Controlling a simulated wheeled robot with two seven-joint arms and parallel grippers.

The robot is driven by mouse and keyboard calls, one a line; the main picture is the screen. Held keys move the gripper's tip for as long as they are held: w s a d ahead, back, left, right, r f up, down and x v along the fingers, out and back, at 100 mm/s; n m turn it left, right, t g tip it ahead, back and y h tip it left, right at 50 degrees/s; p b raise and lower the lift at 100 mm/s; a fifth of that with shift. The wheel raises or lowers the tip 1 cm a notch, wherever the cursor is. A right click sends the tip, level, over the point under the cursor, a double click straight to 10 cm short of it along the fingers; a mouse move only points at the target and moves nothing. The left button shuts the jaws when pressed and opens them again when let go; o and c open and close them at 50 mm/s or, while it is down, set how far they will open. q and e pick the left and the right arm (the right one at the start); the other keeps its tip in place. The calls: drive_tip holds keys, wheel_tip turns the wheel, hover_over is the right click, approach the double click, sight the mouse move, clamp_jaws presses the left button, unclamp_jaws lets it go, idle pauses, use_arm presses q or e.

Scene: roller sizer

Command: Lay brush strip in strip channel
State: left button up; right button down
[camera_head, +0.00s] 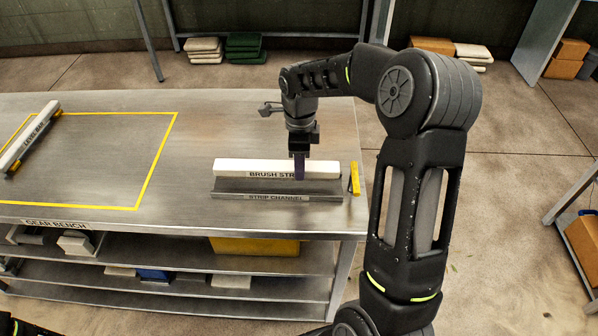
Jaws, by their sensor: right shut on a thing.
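The brush strip (240,168) is a long white bar with a dark label, part of which is hidden behind my gripper. The strip channel (235,188) is a long grey metal piece with its label on the front face, near the bench's front right edge. The strip lies along the channel, at its back and upper side; I cannot tell whether it is seated in it. My right gripper (299,168) points down and is shut on the strip, right of its middle. My left gripper is not in view.
The steel gear bench (190,140) has a yellow taped outline (145,184) with a level bar (28,137) at the left. A small yellow piece (354,178) stands at the channel's right end. The bench top between outline and channel is clear.

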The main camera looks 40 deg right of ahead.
drive_tip(key=shift+f+p, duration=0.35)
drive_tip(key=shift+f, duration=1.45)
drive_tip(key=shift+f, duration=0.1)
drive_tip(key=c, duration=0.9)
unclamp_jaws()
wheel_tip(320, 180, up, 12)
drive_tip(key=shift+r+b, duration=0.1)
drive_tip(key=shift+b, duration=0.6)
